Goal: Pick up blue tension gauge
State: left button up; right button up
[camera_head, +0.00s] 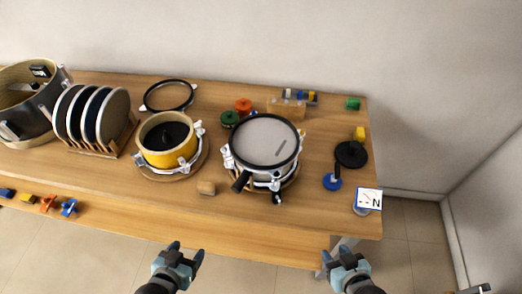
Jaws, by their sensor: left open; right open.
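A small blue disc (332,182), which seems to be the blue tension gauge, lies near the right end of the wooden table. A black round piece with a short stem (351,154) lies just behind it. My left gripper (186,255) is open and empty in front of the table's front edge. My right gripper (339,258) is open and empty, also in front of the edge, below the blue disc in the picture. Neither gripper touches anything on the table.
A white-headed drum (265,143) stands left of the blue disc. A white card marked N (369,198) is at the right front corner. A yellow drum (167,140), a disc rack (96,147), green (229,119) and orange (244,105) discs stand further left.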

aim_at(367, 199)
jog(key=z, duration=1.1)
jog(key=k+j+u, duration=0.15)
jog(key=j+u, duration=0.15)
jog(key=k+j+u, duration=0.15)
jog(key=j+u, duration=0.2)
jog(key=j, duration=0.15)
